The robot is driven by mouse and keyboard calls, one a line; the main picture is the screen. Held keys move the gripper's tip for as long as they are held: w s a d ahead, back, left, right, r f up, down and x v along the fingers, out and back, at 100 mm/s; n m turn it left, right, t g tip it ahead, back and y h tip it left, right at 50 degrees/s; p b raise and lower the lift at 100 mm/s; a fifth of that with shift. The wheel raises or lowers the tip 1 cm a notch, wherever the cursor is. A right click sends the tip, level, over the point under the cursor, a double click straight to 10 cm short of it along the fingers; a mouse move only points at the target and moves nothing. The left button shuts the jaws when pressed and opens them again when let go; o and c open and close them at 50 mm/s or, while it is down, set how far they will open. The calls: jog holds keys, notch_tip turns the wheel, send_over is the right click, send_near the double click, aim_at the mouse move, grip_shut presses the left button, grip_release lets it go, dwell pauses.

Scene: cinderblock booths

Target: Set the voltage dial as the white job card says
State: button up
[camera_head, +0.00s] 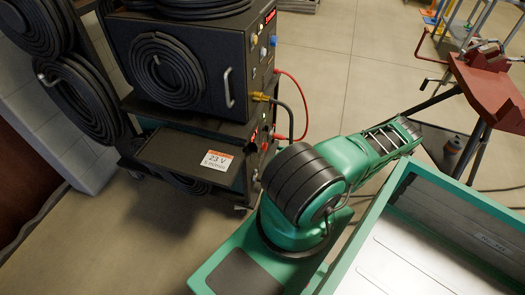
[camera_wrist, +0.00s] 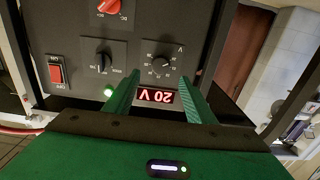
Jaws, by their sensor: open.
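The white job card (camera_head: 216,160) with an orange top lies on the machine's dark tray in the head view and reads 23 V. In the wrist view the voltage dial (camera_wrist: 162,64) is a black knob with a numbered scale and a V mark, on a dark panel. The red display (camera_wrist: 156,96) shows 20 V, upside down in the picture. My gripper (camera_wrist: 159,77) is open, its two green fingers apart and pointing towards the dial from either side of the display. I cannot tell whether they touch the panel. I cannot make out the gripper in the head view.
Cables (camera_head: 292,105) run from the machine's front. A red work table (camera_head: 490,85) stands at the right.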

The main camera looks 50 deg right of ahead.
aim_at(257, 149)
jog(key=x, duration=0.9)
jog(key=c, duration=1)
jog(key=shift+w, duration=0.15)
